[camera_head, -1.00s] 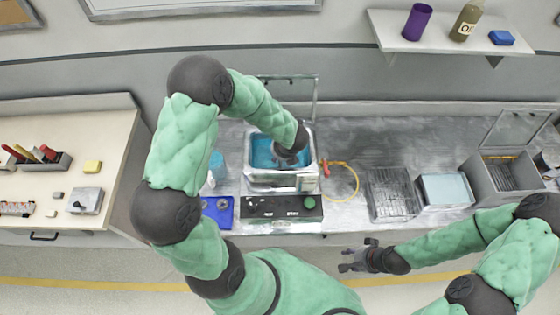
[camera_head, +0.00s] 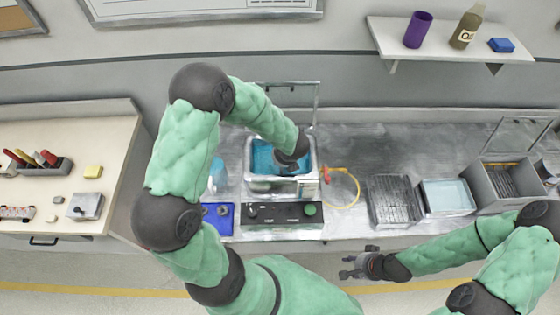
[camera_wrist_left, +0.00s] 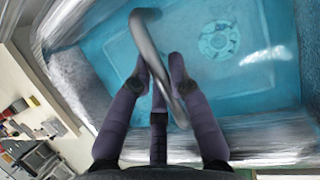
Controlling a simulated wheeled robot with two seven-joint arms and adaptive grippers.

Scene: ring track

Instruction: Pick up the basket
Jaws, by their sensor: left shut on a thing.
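The basket's grey curved metal handle (camera_wrist_left: 152,58) shows in the left wrist view, crossing between the purple-grey fingers of my left gripper (camera_wrist_left: 160,68). The gripper is shut on this handle. The basket's body is hard to make out against the blue liquid (camera_wrist_left: 190,45) below. In the head view my left gripper is mostly hidden by its wrist, over the metal tank (camera_head: 250,183) with blue liquid. My right gripper (camera_head: 350,267) is open and empty, in front of the counter and apart from everything.
A control panel (camera_head: 282,213) is on the tank's front. A blue tray (camera_head: 217,222) lies to its left and a yellow hose (camera_head: 352,185) to its right. A wire rack (camera_head: 393,203), a shallow tray (camera_head: 447,197) and an open metal box (camera_head: 497,190) stand further right.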

